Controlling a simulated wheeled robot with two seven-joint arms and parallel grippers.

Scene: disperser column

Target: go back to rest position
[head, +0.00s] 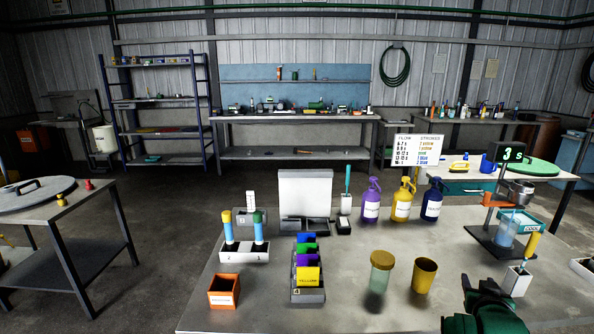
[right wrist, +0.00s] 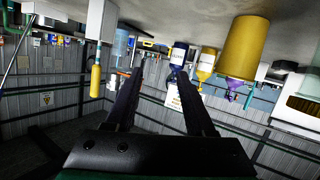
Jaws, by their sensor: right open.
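My right gripper (head: 486,312) shows at the bottom right of the head view, over the near edge of the grey table (head: 345,300). In the right wrist view its two dark fingers (right wrist: 161,72) stand apart with nothing held between them. That view is turned upside down. The yellow cup (head: 423,276) stands on the table just beyond and left of the gripper, apart from it. It also shows large in the right wrist view (right wrist: 250,47). My left gripper is not in view.
A lidded jar (head: 382,272), a card rack (head: 308,293) and an orange box (head: 223,291) stand near the front. Purple (head: 371,201), yellow (head: 403,200) and navy (head: 432,201) pump bottles stand behind. A white holder (head: 516,282) and a stand (head: 498,244) are at right.

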